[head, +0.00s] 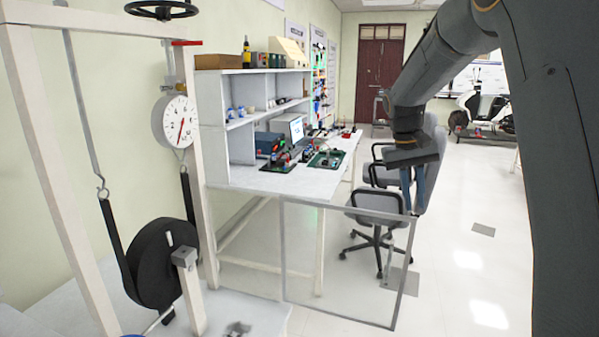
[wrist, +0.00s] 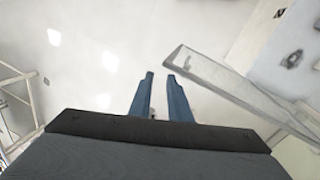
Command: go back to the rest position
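My gripper (head: 412,211) hangs from my arm, pointing down, right of the middle in the head view. Its two blue-grey fingers also show in the wrist view (wrist: 160,75), with a clear gap between them. Nothing is held between them. The fingers reach down close to the upper right corner of a thin grey rectangular frame (head: 284,250) in the head view. I cannot tell whether they touch it. The task names no object.
A workbench (head: 262,178) with electronics and shelves stands behind the frame. Office chairs (head: 378,203) stand behind my gripper. At the left is a rig with a dial gauge (head: 176,121) and black wheel (head: 150,262). The floor at right (head: 470,260) is clear.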

